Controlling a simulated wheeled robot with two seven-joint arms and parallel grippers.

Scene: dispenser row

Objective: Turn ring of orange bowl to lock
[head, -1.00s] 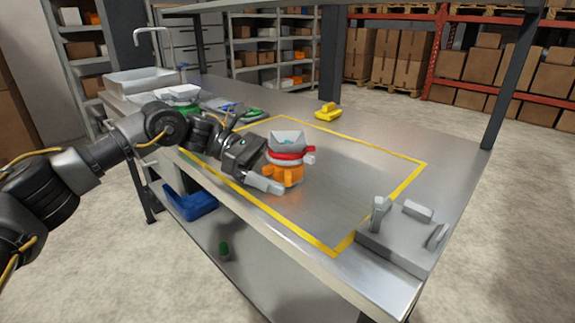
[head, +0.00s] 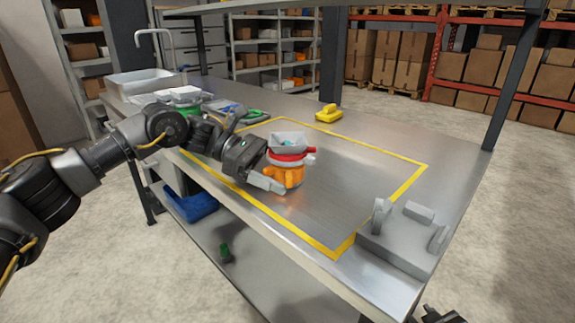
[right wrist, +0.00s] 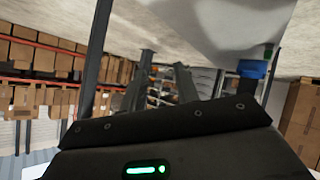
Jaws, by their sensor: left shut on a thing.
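The orange bowl (head: 294,177) stands inside the yellow outline on the steel bench in the head view. A red ring (head: 287,158) sits around its top, with a small tab sticking out to the right. A grey hopper (head: 289,139) with some teal content is above the ring. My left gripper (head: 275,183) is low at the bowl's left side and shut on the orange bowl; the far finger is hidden. My right gripper's fingers (right wrist: 166,75) stand apart and empty in the right wrist view, away from the bowl.
A grey fixture (head: 402,240) with upright posts is at the bench's right front corner. A yellow object (head: 328,113) lies beyond the outline. Green-based containers (head: 185,98) and a sink (head: 145,82) are at the left. The outlined area right of the bowl is clear.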

